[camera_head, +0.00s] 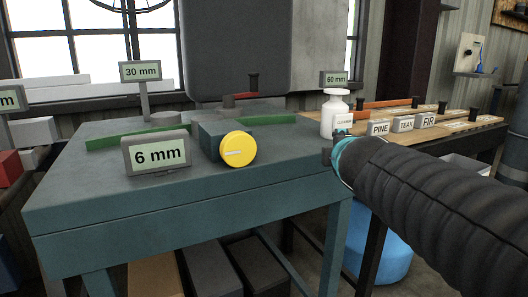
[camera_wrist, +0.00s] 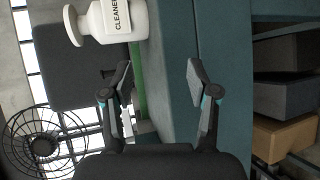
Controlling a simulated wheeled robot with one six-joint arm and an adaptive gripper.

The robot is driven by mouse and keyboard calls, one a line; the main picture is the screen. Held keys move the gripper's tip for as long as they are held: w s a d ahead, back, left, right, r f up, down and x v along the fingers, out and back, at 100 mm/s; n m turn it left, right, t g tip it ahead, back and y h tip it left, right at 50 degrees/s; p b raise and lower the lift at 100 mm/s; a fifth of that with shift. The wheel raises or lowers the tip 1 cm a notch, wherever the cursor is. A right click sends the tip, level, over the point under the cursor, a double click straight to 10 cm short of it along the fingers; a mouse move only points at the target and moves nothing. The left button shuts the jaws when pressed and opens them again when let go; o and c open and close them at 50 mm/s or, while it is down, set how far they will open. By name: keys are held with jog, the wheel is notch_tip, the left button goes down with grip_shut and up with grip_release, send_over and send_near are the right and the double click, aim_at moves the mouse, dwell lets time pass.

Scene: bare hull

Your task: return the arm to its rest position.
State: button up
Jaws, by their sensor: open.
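My arm, in a black ribbed sleeve, reaches in from the right in the head view and ends at the right edge of the teal workbench (camera_head: 110,203). My gripper (camera_wrist: 160,78) shows in the wrist view with its two fingers wide apart and nothing between them. In the head view it is mostly hidden behind the sleeve. A white cleaner bottle (camera_head: 335,112) stands upright near the bench's right end, just beyond the gripper. The bottle also shows at the top of the wrist view (camera_wrist: 121,20), apart from the fingers.
On the bench are a 6 mm sign (camera_head: 157,153), a yellow dial (camera_head: 238,149) and green strips (camera_head: 120,136). PINE, TEAK and FIR labels (camera_head: 403,124) stand on a wooden surface behind. A blue round object (camera_head: 383,255) is below my arm. Boxes (camera_wrist: 285,95) sit under the bench.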

jog(key=s+f+m+g+y, duration=0.1)
jog(key=s+f+m+g, duration=0.8)
jog(key=s+f+m, duration=0.8)
jog(key=s+f, duration=0.5)
jog(key=s, duration=0.3)
jog(key=shift+s+a+y, duration=0.2)
jog(key=shift+y, duration=0.2)
